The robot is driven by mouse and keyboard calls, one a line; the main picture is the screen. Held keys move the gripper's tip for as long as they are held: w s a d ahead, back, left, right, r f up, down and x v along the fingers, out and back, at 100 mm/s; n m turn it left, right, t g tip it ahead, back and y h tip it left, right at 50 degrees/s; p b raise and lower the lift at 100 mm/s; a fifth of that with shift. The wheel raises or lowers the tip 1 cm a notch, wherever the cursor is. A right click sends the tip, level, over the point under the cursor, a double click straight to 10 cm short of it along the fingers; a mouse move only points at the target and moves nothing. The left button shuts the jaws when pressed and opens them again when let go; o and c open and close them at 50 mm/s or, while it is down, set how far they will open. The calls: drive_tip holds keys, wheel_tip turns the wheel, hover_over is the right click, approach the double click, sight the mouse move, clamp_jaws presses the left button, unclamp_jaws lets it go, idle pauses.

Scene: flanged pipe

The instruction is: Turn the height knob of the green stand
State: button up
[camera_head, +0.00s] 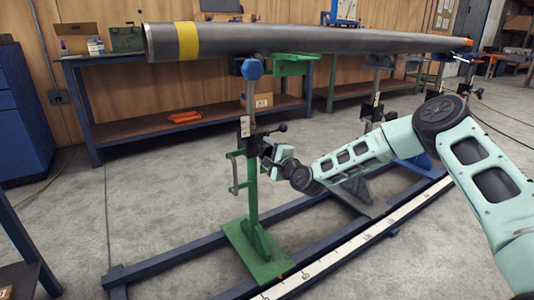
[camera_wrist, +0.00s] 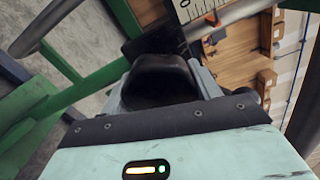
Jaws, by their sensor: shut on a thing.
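The green stand (camera_head: 252,192) stands upright on its green foot plate, under the near end of the grey pipe (camera_head: 300,41). In the head view my gripper (camera_head: 267,158) reaches the stand's right side, about halfway up, and largely hides what it holds. In the wrist view my gripper (camera_wrist: 162,85) is shut on a dark, rounded knob (camera_wrist: 160,72), with a jaw on either side of it. Green stand parts (camera_wrist: 85,78) lie left of the knob there. A small black handle (camera_head: 282,127) sticks out above my gripper in the head view.
The pipe has a yellow band (camera_head: 187,41) and also rests on stands farther right. Blue floor rails (camera_head: 180,262) and a white scale strip (camera_head: 340,250) run along the floor. A workbench (camera_head: 130,130) stands behind.

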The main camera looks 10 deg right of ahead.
drive_tip(key=o, duration=1)
drive_tip(key=shift+s, duration=0.1)
drive_tip(key=p+v, duration=0.4)
drive_tip(key=v, duration=1.3)
drive_tip(key=shift+s+d, duration=0.1)
drive_tip(key=shift+s, duration=0.05)
